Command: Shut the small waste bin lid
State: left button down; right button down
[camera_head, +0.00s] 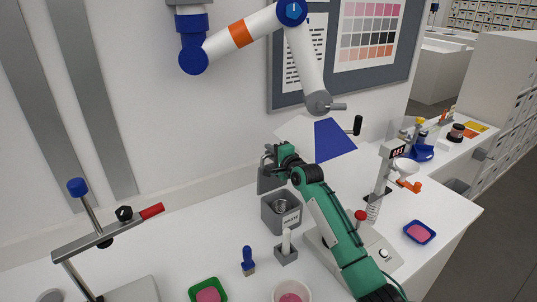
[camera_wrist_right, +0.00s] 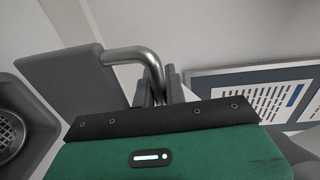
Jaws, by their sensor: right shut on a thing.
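The small grey waste bin (camera_head: 282,217) with a white label stands on the bench near the wall. Its open top shows a round metal inside. Its grey lid (camera_head: 267,184) stands raised at the back of the bin, partly behind my right gripper. My green right gripper (camera_head: 270,156) is at the lid's upper edge. In the right wrist view, the lid (camera_wrist_right: 66,78) is at the left with a bent metal handle (camera_wrist_right: 135,54). The right gripper's fingers (camera_wrist_right: 158,86) are shut on that handle. My left gripper is in neither view.
A white post on a grey block (camera_head: 286,250) and a blue-handled brush (camera_head: 248,260) stand in front of the bin. A scale-like device (camera_head: 383,253) is at the right. A white and blue arm (camera_head: 255,30) hangs above. A clamp stand (camera_head: 105,235) is at the left.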

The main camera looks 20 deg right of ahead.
jog(key=s+d+f+t+b, duration=0.1)
jog(key=s+f+t+b, duration=0.1)
jog(key=s+t+b, duration=0.2)
jog(key=shift+s+y+b, duration=0.3)
jog(key=shift+s+b, duration=1.6)
jog(key=shift+b, duration=0.6)
jog(key=shift+f, duration=0.1)
jog(key=shift+d, duration=0.1)
jog(key=c, duration=1.5)
grip_release()
jog(key=shift+s, duration=0.1)
jog(key=shift+o, duration=0.2)
